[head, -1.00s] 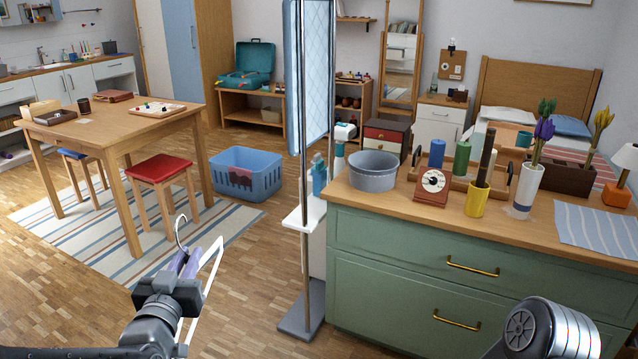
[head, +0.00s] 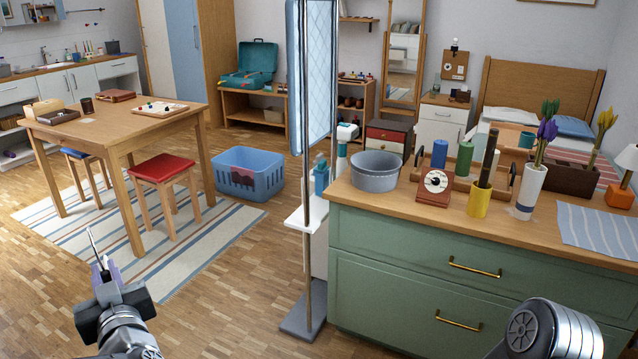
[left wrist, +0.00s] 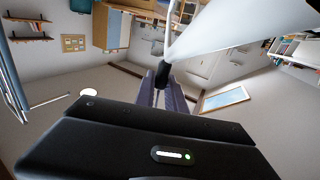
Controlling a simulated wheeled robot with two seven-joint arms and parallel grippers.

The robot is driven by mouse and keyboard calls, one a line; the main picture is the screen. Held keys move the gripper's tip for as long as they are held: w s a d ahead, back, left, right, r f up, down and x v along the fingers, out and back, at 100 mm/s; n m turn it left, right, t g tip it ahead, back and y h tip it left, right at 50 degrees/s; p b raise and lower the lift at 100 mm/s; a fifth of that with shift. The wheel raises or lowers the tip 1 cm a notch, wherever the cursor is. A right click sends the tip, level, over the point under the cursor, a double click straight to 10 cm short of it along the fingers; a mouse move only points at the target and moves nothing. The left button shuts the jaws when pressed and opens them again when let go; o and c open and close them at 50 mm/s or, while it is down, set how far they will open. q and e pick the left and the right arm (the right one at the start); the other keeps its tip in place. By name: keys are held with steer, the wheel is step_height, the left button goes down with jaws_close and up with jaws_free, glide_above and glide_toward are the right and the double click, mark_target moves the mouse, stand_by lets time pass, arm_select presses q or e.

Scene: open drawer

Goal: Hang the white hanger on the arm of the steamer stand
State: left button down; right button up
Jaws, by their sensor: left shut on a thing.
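My left gripper (head: 103,272) is at the lower left of the head view, pointing up, with purple fingers shut on the white hanger. The hanger is nearly edge-on there, a thin upright line (head: 93,243). In the left wrist view, the hanger (left wrist: 245,25) is a large pale shape beyond the fingers (left wrist: 165,95). The steamer stand (head: 307,215) stands upright to the right, well apart from the hanger. Its top is cut off in the head view. A blue-edged panel (left wrist: 12,80) with a thin rod (left wrist: 50,101) shows in the wrist view, probably the stand. My right gripper is out of view.
A green drawer cabinet (head: 400,240) with a bowl and several items on top stands right beside the stand. A blue basket (head: 248,180) is behind it. A wooden table (head: 130,125) and a red stool (head: 165,168) are at the left. Floor between gripper and stand is clear.

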arm_select(q)
steer(key=shift+w, duration=0.1)
stand_by(0.3)
steer(key=shift+w+d+r+p, duration=0.15)
steer(key=shift+w+d+p, duration=0.1)
steer(key=shift+p, duration=0.15)
steer(key=w+d+f+m+t+h+p, duration=0.1)
steer(key=w+d+m+h+p, duration=0.2)
steer(key=w+d+h+p, duration=0.2)
steer(key=w+d+f+m+t+h+p, duration=0.1)
steer(key=w+d+m+h+p, duration=0.3)
steer(key=d+p, duration=0.5)
steer(key=w+d+t+h, duration=0.1)
steer(key=d, duration=0.2)
steer(key=shift+d+f+t+h, duration=0.25)
steer(key=shift+d+t+h, duration=0.05)
steer(key=shift+d+h, duration=0.1)
steer(key=shift+w+a, duration=0.15)
